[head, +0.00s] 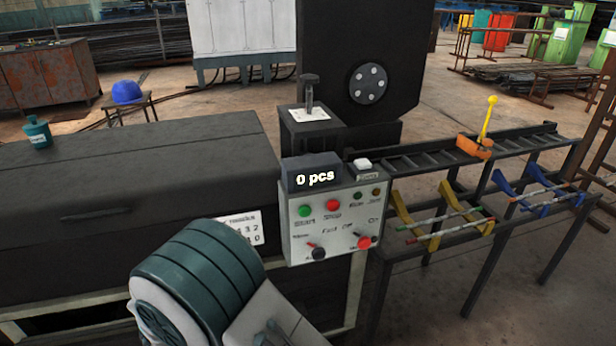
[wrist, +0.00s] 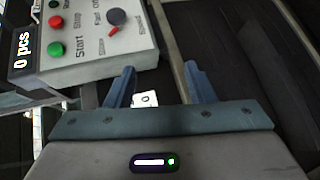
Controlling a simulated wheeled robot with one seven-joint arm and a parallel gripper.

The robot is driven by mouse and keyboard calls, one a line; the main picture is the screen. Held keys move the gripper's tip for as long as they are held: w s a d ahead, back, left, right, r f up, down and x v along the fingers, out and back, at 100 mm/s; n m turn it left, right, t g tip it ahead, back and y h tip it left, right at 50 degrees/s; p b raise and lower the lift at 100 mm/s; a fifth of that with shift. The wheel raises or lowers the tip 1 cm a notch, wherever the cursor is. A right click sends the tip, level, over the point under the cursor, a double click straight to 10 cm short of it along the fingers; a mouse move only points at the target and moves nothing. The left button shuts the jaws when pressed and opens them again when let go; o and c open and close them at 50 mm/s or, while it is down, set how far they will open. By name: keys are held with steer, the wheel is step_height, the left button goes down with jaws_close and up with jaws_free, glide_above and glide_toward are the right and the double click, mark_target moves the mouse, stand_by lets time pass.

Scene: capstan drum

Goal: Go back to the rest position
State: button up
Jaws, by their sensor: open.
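My gripper (wrist: 160,84) shows in the wrist view with its two blue fingers spread apart and nothing between them. It points toward the dark machine body, beside the control box (wrist: 95,40). In the head view my arm fills the lower middle and my fingers are out of sight. The control box (head: 332,222) has a green start button (head: 305,210), a red stop button (head: 333,205) and a display (head: 314,177) reading "0 pcs".
The long dark machine housing (head: 140,180) spans the left, with a numbered card (head: 243,228) on its front. A dark roller track (head: 440,155) runs right, carrying an orange stop with a yellow lever (head: 482,140). Yellow brackets (head: 450,205) and blue brackets (head: 537,190) hold rods below.

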steer(key=s+d+r+m+g+p, duration=0.2)
steer(key=d+r+m+g+p, duration=0.55)
steer(key=d+r, duration=1.15)
steer(key=s+d+r+m+y+p, duration=0.1)
steer(key=s+d+r+y+p, duration=0.2)
steer(key=r+p, duration=0.1)
steer(key=s+d+r+m+g+y+p, duration=0.1)
steer(key=s+d+r+y+p, duration=0.1)
steer(key=r, duration=0.5)
steer(key=s+d+r+m+y+p, duration=0.1)
steer(key=s+d+r+y+p, duration=0.2)
steer(key=s+d+r+p, duration=0.1)
steer(key=shift+s+d+r+m+g+y+p, duration=0.2)
steer(key=shift+d+r+m+g+y+p, duration=0.25)
steer(key=shift+r+p, duration=0.45)
steer(key=shift+c, duration=1.4)
steer(key=shift+a, duration=0.15)
